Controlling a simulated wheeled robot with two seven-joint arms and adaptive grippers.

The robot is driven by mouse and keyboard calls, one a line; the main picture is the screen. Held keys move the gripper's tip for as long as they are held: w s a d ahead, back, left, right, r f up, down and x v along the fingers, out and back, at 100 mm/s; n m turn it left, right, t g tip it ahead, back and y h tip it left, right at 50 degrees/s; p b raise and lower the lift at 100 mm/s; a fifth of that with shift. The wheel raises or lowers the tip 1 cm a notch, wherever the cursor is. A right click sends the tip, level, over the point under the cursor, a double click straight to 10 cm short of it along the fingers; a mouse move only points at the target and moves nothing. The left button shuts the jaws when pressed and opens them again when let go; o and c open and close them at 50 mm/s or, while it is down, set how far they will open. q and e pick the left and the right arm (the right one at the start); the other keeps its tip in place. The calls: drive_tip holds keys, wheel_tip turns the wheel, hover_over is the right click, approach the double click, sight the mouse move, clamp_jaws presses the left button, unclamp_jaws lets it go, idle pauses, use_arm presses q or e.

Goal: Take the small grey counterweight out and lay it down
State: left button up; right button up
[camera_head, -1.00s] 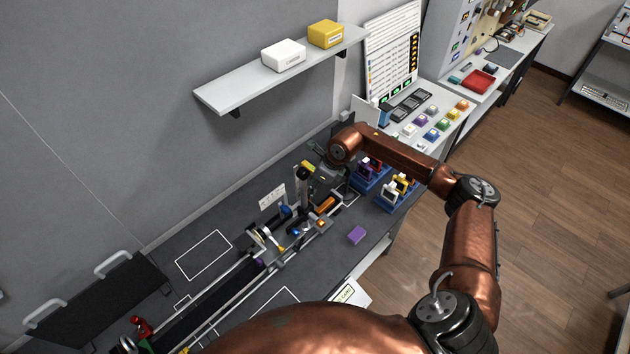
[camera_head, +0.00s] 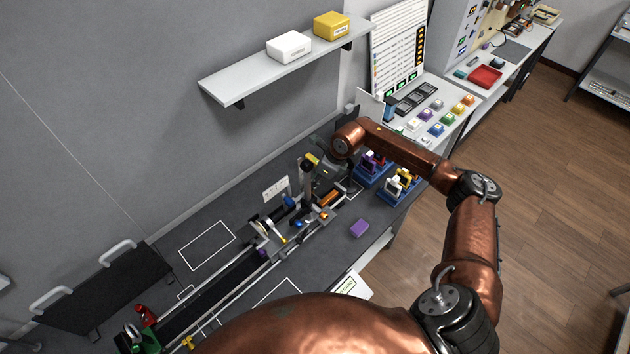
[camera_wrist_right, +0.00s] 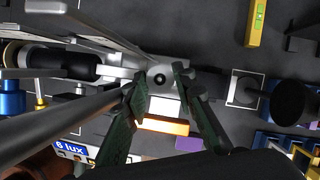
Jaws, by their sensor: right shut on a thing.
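My right gripper (camera_wrist_right: 162,92) is shut on a small light grey block with a dark round hole, which appears to be the counterweight (camera_wrist_right: 160,78). In the right wrist view the block lies between the two dark green fingertips. In the head view my right gripper (camera_head: 323,176) is over the bench rail assembly (camera_head: 250,268), next to a dark post with a yellow top (camera_head: 307,180). The counterweight cannot be made out there. I cannot tell whether it still touches the assembly. My left gripper is not in view.
Blue holders (camera_head: 393,199) with coloured parts stand right of the gripper. A wall shelf (camera_head: 245,82) carries a white and a yellow box. An outlined bench area (camera_head: 207,246) at left is empty.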

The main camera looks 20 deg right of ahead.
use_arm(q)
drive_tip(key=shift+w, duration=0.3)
use_arm(e)
clamp_jaws()
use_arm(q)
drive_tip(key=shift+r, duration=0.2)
use_arm(e)
drive_tip(key=shift+r, duration=0.4)
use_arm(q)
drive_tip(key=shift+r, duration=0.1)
use_arm(e)
drive_tip(key=shift+r, duration=0.35)
use_arm(q)
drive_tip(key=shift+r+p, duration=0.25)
drive_tip(key=shift+p, duration=0.25)
use_arm(e)
drive_tip(key=shift+r, duration=0.8)
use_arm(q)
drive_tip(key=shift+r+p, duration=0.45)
use_arm(e)
drive_tip(key=shift+r, duration=1.15)
